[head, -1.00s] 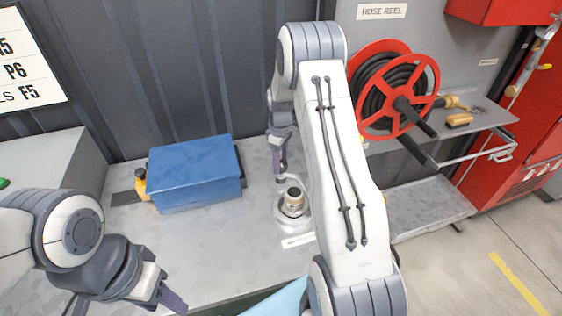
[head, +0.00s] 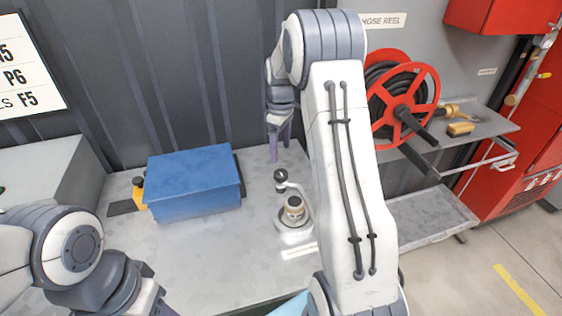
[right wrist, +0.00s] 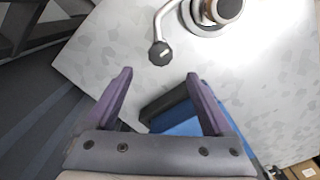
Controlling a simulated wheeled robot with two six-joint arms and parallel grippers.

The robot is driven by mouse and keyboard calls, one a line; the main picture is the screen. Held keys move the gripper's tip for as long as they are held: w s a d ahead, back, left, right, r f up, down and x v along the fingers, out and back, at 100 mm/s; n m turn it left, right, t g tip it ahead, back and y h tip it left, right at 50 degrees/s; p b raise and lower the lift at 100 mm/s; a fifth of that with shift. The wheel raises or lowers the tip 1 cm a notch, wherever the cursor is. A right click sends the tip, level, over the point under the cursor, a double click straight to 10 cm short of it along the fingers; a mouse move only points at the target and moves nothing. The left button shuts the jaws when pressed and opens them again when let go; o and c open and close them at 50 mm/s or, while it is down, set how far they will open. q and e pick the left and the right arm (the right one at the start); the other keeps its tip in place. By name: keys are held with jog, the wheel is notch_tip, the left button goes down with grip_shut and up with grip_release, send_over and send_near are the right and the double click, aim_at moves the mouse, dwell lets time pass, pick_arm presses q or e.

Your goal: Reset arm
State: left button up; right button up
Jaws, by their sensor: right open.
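My right gripper (head: 279,142) is open and empty above the grey bench, behind the small metal fitting with a round cap (head: 294,208). A bent crank arm with a dark knob (head: 281,175) reaches back from the fitting. In the right wrist view, the open purple fingers (right wrist: 158,92) stand apart, with the dark knob (right wrist: 160,53) ahead of them and touching neither. The cap shows at the top (right wrist: 222,8). My left gripper (head: 165,308) is at the lower left edge of the head view, partly cut off, so its jaws are unclear.
A blue box (head: 194,183) stands on the bench (head: 200,255), with a yellow-and-black object (head: 139,192) to its left. A red hose reel (head: 402,105) and a shelf with a brass nozzle (head: 458,122) are at the right. The bench between box and fitting is clear.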

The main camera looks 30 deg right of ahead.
jog(key=shift+r, duration=0.65)
jog(key=s+a+r, duration=0.3)
jog(key=s+a, duration=0.2)
jog(key=a, duration=0.7)
jog(key=s+a+r, duration=0.2)
jog(key=s+a, duration=0.4)
jog(key=a, duration=0.5)
jog(key=s+a, duration=0.3)
jog(key=s, duration=0.7)
jog(key=s+a+f+n+y, duration=0.1)
jog(key=s+a, duration=0.3)
jog(key=s, duration=0.6)
jog(key=shift+s+f, duration=0.15)
jog(key=shift+a, duration=0.1)
